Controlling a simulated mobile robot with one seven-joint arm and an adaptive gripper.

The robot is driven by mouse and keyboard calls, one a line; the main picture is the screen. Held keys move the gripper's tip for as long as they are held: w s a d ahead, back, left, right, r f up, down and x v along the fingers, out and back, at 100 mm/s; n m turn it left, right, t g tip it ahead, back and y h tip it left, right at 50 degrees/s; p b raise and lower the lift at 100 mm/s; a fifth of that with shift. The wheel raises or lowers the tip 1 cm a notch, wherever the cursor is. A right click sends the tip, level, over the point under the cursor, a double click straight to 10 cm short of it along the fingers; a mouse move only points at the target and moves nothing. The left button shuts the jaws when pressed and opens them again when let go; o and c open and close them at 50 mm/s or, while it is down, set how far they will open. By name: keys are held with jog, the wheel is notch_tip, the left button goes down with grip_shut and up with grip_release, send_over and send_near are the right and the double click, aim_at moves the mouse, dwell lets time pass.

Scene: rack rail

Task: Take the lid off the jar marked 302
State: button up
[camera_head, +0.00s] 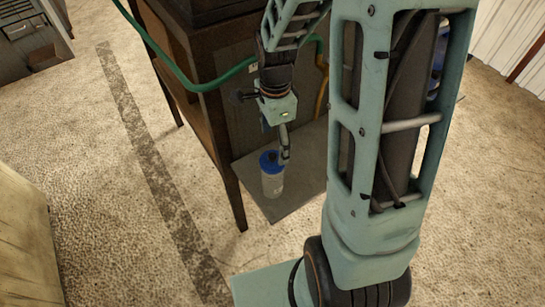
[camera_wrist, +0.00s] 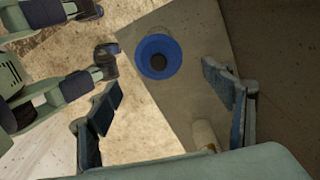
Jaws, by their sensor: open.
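A jar (camera_head: 271,184) with a clear, pale body and a blue lid (camera_head: 269,163) stands upright on a low grey board. I cannot read a number on it. In the wrist view the lid (camera_wrist: 147,66) is a blue disc with a dark round middle, seen from above and ahead of my fingertips. My gripper (camera_wrist: 163,85) is open, with nothing between its fingers. In the head view my gripper (camera_head: 285,155) hangs just above and to the right of the lid, partly in front of it. I cannot tell whether it touches the lid.
The grey board (camera_head: 285,206) lies beside a dark wooden cabinet (camera_head: 206,124) on legs. A green hose (camera_head: 229,77) crosses the cabinet's front. In the wrist view a pale cylindrical thing (camera_wrist: 204,134) sits near the right finger. The carpet (camera_head: 100,190) to the left is mostly clear.

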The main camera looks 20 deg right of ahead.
aim_at(274, 154)
jog(key=shift+a+f, duration=0.1)
jog(key=shift+f, duration=2.85)
jog(key=c, duration=1)
jog(key=shift+r+p, duration=0.15)
jog(key=shift+p, duration=0.2)
